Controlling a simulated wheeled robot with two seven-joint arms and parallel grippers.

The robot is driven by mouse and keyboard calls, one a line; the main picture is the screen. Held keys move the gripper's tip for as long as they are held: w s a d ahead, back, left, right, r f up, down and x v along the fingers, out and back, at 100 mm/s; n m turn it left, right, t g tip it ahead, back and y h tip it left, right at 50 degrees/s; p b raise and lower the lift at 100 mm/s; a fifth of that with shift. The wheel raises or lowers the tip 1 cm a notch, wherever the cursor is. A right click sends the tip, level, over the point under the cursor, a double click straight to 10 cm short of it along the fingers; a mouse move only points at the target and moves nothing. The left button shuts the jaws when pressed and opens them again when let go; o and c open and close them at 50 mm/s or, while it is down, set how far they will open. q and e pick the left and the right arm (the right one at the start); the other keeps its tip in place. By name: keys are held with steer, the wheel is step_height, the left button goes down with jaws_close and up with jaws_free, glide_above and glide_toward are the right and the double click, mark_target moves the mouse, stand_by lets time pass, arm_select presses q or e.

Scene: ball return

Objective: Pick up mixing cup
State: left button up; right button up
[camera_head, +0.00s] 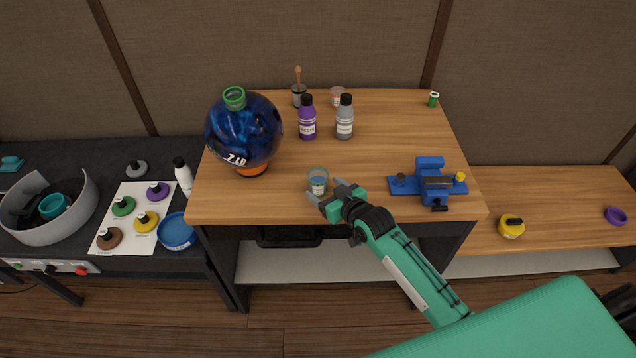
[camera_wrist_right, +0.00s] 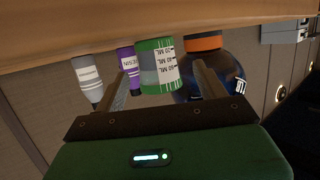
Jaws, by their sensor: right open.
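The mixing cup (camera_head: 318,177) is a small clear cup with a measuring scale, standing near the front edge of the wooden workbench (camera_head: 370,150). In the right wrist view the cup (camera_wrist_right: 157,62) shows a green band and a white label with ML marks, and the picture is upside down. My right gripper (camera_head: 325,189) is open, with its fingers reaching to the cup from the front right. In the wrist view the cup appears between the two fingers, with gaps on both sides. I cannot tell how deep it sits between them. My left gripper is not in view.
A blue ball (camera_head: 243,133) stands to the left of the cup. Purple (camera_head: 307,120) and grey (camera_head: 344,118) bottles stand behind it. A blue vise (camera_head: 430,185) is to the right. The bench's middle right is clear.

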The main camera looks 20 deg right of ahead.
mark_target(323, 189)
steer(key=shift+f+p+x, duration=0.2)
steer(key=shift+p+x, duration=0.1)
steer(key=shift+x, duration=0.9)
steer(key=shift+f+p+x, duration=0.2)
steer(key=shift+p+x, duration=0.1)
steer(key=shift+x, duration=0.95)
steer(key=shift+d, duration=0.2)
steer(key=shift+c, duration=0.4)
steer(key=c, duration=1)
